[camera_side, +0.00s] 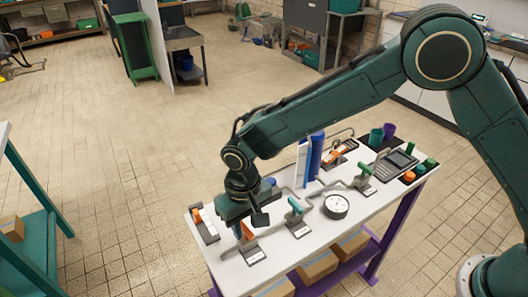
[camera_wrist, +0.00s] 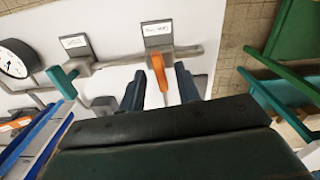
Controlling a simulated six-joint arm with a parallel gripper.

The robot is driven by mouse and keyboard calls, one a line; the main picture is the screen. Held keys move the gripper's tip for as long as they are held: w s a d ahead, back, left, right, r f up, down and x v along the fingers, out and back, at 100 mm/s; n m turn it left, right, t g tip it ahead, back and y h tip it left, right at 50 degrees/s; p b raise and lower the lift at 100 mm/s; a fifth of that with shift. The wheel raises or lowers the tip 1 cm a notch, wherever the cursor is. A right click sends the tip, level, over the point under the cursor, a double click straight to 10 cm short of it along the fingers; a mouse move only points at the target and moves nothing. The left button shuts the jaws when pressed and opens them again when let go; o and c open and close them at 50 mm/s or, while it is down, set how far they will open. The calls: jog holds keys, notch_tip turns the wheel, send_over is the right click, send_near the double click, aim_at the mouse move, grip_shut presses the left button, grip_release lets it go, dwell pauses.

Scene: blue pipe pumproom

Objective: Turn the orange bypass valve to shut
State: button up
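The orange valve handle (camera_wrist: 158,70) is on a grey valve body on the white bench top. In the wrist view it points toward me, roughly crosswise to the grey pipe. A small white label (camera_wrist: 158,29) is beside the valve; its text is too small to read. In the side view the orange handle (camera_side: 246,231) is partly hidden under my gripper (camera_side: 250,217). My gripper also shows in the wrist view (camera_wrist: 160,88), its two dark fingers open, one on each side of the handle, with gaps visible. I cannot tell whether either finger touches.
A teal-handled valve (camera_side: 296,206) and a round gauge (camera_side: 336,206) are to the right along the pipe. A green-handled valve (camera_side: 366,170) is farther right. Another orange handle (camera_side: 197,215) is at the left bench end.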

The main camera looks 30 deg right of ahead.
grip_shut()
jog(key=shift+m, duration=0.8)
grip_release()
jog(key=shift+r, duration=0.1)
